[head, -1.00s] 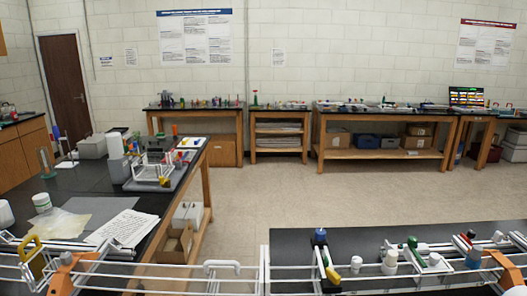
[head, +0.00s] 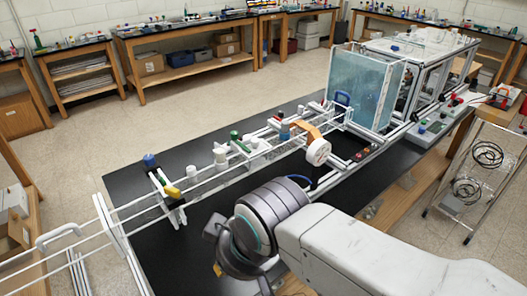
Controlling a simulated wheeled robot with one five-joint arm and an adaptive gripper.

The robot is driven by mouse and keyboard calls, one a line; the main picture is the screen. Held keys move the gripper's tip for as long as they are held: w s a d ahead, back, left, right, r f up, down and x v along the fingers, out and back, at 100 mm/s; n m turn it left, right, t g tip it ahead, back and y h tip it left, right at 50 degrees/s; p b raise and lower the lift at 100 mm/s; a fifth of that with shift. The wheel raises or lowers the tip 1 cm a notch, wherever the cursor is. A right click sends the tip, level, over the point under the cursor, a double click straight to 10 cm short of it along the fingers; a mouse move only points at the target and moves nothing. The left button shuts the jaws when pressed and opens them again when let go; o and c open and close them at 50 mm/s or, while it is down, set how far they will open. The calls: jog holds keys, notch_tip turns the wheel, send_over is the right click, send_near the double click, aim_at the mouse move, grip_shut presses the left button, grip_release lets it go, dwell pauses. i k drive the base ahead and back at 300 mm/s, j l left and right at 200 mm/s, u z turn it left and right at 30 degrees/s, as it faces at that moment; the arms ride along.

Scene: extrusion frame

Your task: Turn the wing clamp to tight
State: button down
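Several coloured fittings sit on the white extrusion frame (head: 215,182) above the black bench, in the head view. One is a dark clamp-like fitting with a blue knob (head: 150,160) and a yellow lever (head: 172,191). Another has a green handle (head: 240,142). I cannot tell for sure which is the wing clamp, or how tight it is. The dark end of my arm, with my gripper (head: 232,258), is low in the middle, nearer the camera than these fittings and apart from them. Its fingers are not clear, so open or shut cannot be told.
An orange bracket with a white round part (head: 317,152) stands on the frame. A translucent bluish tank (head: 358,86) is behind it. A wire rack with coils (head: 478,175) is at the right. The black bench top (head: 130,187) has bare room around the frame.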

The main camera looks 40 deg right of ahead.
aim_at(173, 193)
jog(key=l+u, duration=0.35)
jog(key=l, duration=0.2)
jog(key=k+l+u, duration=0.15)
jog(key=l+u, duration=0.25)
jog(key=l, duration=0.1)
